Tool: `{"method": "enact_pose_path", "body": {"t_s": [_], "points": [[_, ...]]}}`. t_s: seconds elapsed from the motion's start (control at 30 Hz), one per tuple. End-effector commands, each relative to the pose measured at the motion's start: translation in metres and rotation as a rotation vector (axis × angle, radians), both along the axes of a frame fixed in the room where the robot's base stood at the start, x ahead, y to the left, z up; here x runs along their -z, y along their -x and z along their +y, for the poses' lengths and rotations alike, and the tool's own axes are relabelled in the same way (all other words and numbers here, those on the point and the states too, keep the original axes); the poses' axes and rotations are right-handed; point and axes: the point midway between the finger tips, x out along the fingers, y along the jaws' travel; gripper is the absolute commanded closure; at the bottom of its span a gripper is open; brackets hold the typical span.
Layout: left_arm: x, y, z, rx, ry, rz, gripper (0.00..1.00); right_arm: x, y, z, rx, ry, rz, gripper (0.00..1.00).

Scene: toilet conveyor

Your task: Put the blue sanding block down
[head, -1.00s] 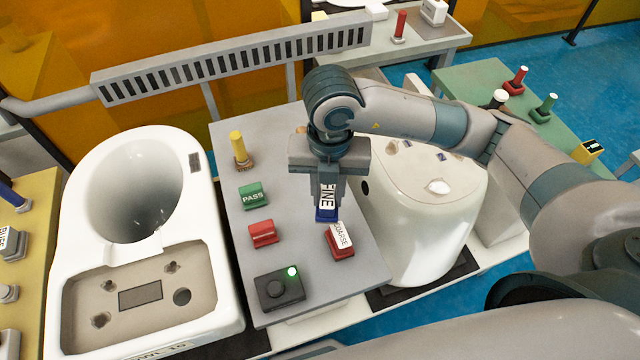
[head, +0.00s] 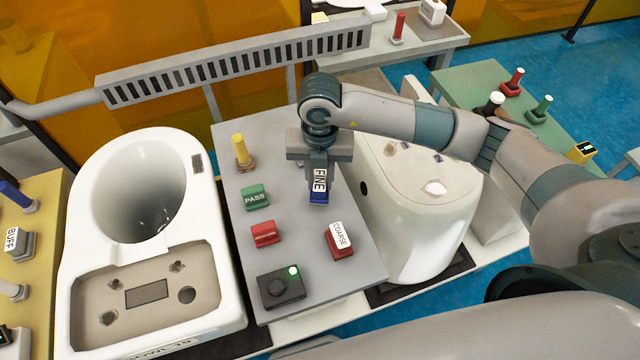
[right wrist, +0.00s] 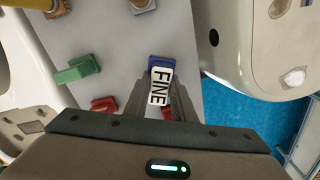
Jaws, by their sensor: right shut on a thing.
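The blue sanding block (head: 318,197) has a white label reading FINE. My right gripper (head: 318,172) points down and is shut on it, over the right part of the grey table (head: 285,207). In the right wrist view the block (right wrist: 160,84) sits between the fingers (right wrist: 165,106) with its label up. Whether its underside touches the table or hangs just above it, I cannot tell. My left gripper is not in view.
A red block labelled COARSE (head: 340,241) lies just in front. A green PASS block (head: 255,196), a red block (head: 264,234), a yellow-handled tool (head: 240,150) and a button box (head: 281,288) stand left. White toilets (head: 205,225) (head: 428,215) flank the table.

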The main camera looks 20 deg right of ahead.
Motion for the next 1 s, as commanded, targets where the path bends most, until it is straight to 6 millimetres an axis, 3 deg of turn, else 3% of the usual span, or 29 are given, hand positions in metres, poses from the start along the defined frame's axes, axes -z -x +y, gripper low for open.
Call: {"method": "enact_pose_path", "body": {"t_s": [0.3, 0.7, 0.73, 0.8, 1.0], "points": [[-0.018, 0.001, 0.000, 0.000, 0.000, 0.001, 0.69, 0.031, 0.000, 0.000, 0.001, 0.001, 0.000, 0.95], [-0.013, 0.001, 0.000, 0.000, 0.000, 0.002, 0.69, 0.037, 0.000, 0.000, 0.000, 0.000, 0.000, 0.95], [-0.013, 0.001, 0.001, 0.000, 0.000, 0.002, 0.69, 0.037, 0.000, 0.000, 0.000, 0.001, 0.000, 0.74], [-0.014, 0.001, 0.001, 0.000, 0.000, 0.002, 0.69, 0.036, 0.000, 0.000, 0.000, 0.001, 0.000, 0.58], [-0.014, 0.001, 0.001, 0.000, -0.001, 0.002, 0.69, 0.036, 0.000, 0.000, 0.000, 0.001, 0.000, 0.58]]}}
